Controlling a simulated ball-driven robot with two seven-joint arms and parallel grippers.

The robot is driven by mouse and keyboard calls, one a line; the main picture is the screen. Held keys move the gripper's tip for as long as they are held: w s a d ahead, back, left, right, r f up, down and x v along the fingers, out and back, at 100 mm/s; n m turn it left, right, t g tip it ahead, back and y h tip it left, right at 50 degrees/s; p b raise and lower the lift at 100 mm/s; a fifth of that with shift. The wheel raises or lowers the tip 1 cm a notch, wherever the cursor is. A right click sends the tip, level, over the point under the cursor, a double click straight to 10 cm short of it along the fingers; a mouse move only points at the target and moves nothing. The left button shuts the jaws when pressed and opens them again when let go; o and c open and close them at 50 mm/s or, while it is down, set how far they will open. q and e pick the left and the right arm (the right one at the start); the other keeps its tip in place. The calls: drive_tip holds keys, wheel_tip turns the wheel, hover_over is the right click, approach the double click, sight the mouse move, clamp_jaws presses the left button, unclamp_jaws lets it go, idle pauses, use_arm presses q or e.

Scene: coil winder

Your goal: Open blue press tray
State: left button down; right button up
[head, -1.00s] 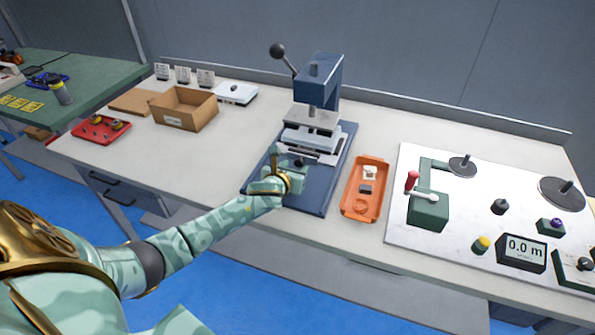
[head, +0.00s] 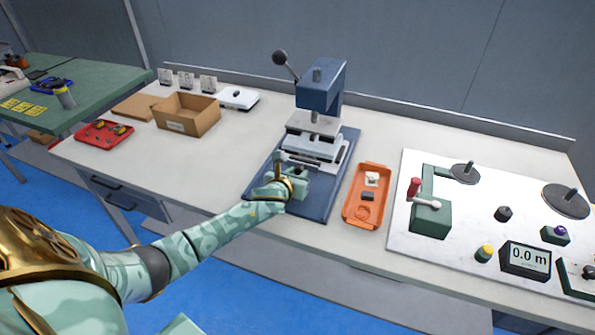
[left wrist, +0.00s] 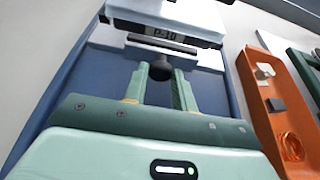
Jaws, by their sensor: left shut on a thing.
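The blue press (head: 321,88) stands at the middle of the bench on a blue base plate (head: 318,205). Its pale tray (head: 311,147) sits low under the press head and has a bar along its front. In the left wrist view the tray (left wrist: 165,20) shows a "P-10" label and a dark round knob (left wrist: 160,70) at its front. My left gripper (left wrist: 160,88) is shut on this knob, its two green fingers on either side. In the head view my left gripper (head: 298,178) is over the base plate, in front of the tray. My right gripper is not in view.
An orange tray (head: 366,196) with small parts lies just right of the press. Farther right is a white panel (head: 470,235) with a crank and a meter. A cardboard box (head: 187,114) and a red tray (head: 104,133) stand to the left. The bench's front left is clear.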

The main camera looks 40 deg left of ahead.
use_arm(q)
drive_tip(key=s+d+p, duration=0.1)
drive_tip(key=s+p, duration=0.1)
drive_tip(key=s, duration=0.2)
drive_tip(key=s+d+p, duration=0.1)
drive_tip(key=s+p, duration=0.1)
drive_tip(key=s, duration=0.3)
drive_tip(key=s+d+p, duration=0.1)
drive_tip(key=s+p, duration=0.1)
drive_tip(key=s, duration=0.3)
drive_tip(key=shift+s+d, duration=0.1)
drive_tip(key=shift+d, duration=0.15)
drive_tip(key=shift+s+d+p, duration=0.15)
drive_tip(key=shift+s+p, duration=0.2)
drive_tip(key=shift+s, duration=0.4)
